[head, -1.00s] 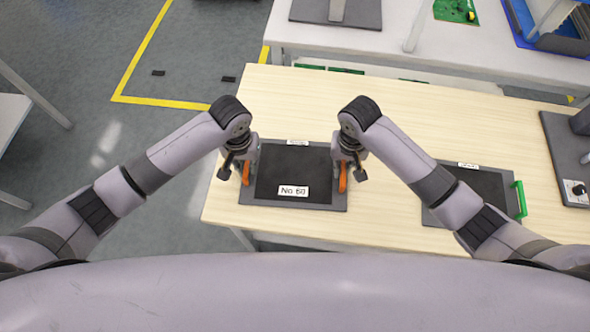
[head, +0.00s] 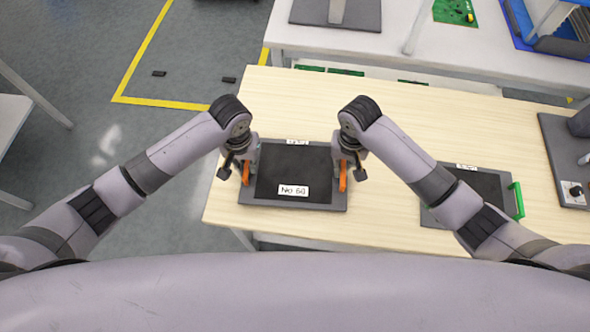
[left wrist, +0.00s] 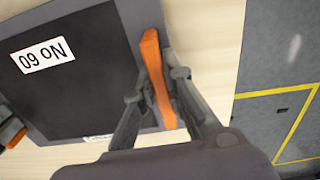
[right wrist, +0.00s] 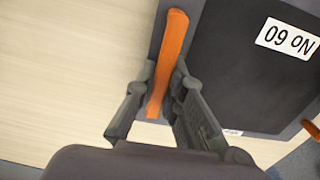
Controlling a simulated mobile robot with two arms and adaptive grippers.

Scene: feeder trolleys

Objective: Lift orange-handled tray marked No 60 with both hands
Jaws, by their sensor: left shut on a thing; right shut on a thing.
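The dark tray (head: 318,207) marked No 60 is at the front left of the wooden table, with its white label (head: 293,190) facing me. It has an orange handle on each side. My left gripper (head: 245,172) is shut on the left orange handle, which shows between its fingers in the left wrist view (left wrist: 152,70). My right gripper (head: 343,174) is shut on the right orange handle, seen between its fingers in the right wrist view (right wrist: 170,50). I cannot tell whether the tray touches the table.
A second dark tray (head: 432,216) with a green handle (head: 517,200) lies to the right, partly behind my right arm. The wooden table (head: 290,95) is clear behind the No 60 tray. A white table (head: 380,55) with equipment stands beyond it.

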